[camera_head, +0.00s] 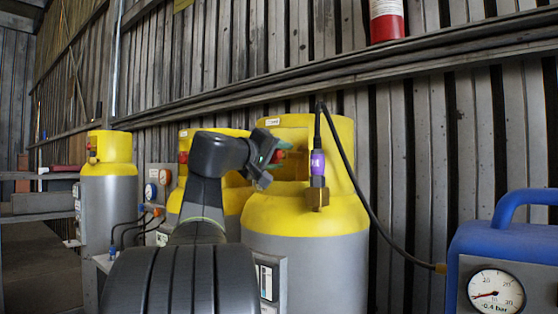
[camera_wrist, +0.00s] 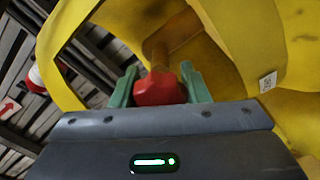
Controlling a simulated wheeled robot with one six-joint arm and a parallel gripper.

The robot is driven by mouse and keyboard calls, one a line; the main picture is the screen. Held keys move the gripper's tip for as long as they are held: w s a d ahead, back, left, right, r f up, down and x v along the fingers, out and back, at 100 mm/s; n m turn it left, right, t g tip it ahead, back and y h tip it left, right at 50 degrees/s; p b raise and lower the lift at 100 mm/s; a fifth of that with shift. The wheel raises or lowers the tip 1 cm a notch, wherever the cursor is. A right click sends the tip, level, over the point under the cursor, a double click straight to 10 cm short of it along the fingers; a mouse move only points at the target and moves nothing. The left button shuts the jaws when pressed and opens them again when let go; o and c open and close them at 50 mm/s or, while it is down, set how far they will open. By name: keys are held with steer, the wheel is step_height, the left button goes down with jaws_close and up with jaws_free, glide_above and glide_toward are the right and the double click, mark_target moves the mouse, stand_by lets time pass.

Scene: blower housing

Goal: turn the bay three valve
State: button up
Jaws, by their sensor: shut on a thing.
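My gripper (camera_head: 282,151) is at the collar opening of the nearest yellow-topped grey cylinder (camera_head: 300,215). Its green fingers are shut on a red valve knob (camera_head: 277,157), which is partly hidden by the gripper in the head view. In the wrist view the red knob (camera_wrist: 158,90) sits between the two green fingertips of my gripper (camera_wrist: 160,78), one on each side. A brass stem (camera_wrist: 157,50) shows behind the knob, inside the yellow collar (camera_wrist: 245,35). I cannot read a bay number on the small white collar label (camera_wrist: 267,82).
A purple-banded connector (camera_head: 317,163) on a brass fitting stands just right of my gripper, with a black hose (camera_head: 372,212) running right. A blue unit (camera_head: 510,240) with a gauge stands at right. More cylinders (camera_head: 109,190) and gauges (camera_head: 151,192) are at left.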

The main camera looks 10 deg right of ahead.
steer(key=shift+f, duration=0.1)
stand_by(0.3)
steer(key=o, duration=1)
steer(key=shift+c, duration=0.2)
steer(key=shift+a, duration=0.1)
steer(key=v, duration=1.3)
steer(key=shift+s+a, duration=0.2)
steer(key=shift+s, duration=0.05)
steer(key=x, duration=1.3)
steer(key=shift+w+d, duration=0.25)
steer(key=shift+d, duration=0.05)
